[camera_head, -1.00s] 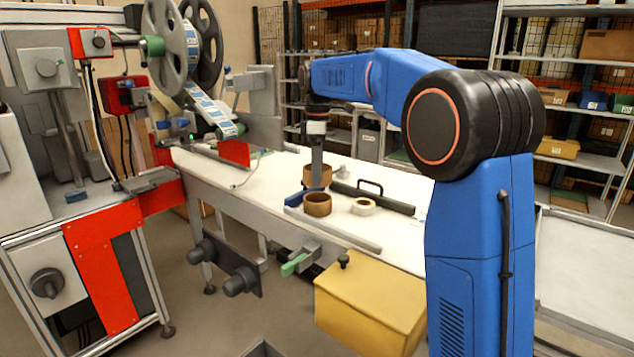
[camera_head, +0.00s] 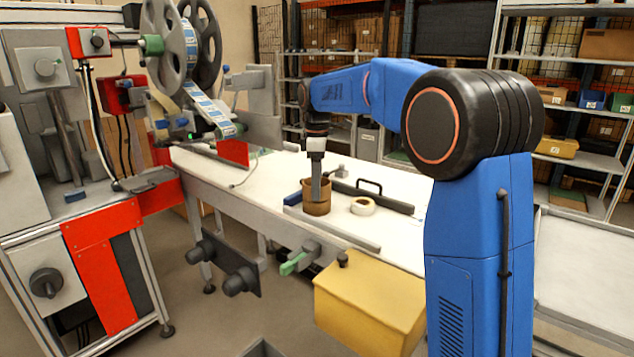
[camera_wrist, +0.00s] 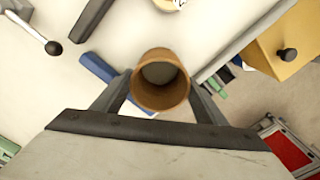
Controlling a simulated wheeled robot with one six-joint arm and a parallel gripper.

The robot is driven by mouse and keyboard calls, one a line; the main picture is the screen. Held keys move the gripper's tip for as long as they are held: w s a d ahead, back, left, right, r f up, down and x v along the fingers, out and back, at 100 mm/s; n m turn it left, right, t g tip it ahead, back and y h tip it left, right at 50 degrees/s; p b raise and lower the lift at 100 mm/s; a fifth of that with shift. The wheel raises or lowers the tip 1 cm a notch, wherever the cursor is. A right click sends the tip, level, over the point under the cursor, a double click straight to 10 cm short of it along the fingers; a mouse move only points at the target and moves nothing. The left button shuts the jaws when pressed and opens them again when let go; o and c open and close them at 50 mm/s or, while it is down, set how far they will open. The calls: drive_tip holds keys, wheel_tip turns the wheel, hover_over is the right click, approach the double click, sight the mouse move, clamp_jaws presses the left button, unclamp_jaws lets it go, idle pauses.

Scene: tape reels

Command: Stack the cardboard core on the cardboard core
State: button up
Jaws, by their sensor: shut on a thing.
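My gripper (camera_head: 316,186) points straight down at the near part of the white table and is shut on a brown cardboard core (camera_head: 322,190). In the wrist view this upper core (camera_wrist: 160,98) sits between the two fingers, its open end facing the camera. The other cardboard core (camera_head: 317,210) stands upright on the table directly under the held one. The two look lined up and touching in the head view, though a small gap cannot be ruled out. The lower core cannot be told apart in the wrist view.
A whitish tape roll (camera_head: 363,206) lies just right of the cores. A blue bar (camera_head: 293,198) lies to the left, and a dark bar with a handle (camera_head: 372,194) lies behind. A grey rail (camera_head: 342,231) and yellow box (camera_head: 368,300) are at the front edge.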

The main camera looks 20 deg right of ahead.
drive_tip(key=shift+f, duration=0.1)
drive_tip(key=o, duration=1.1)
drive_tip(key=shift+c, duration=0.2)
wheel_tip(320, 180, up, 13)
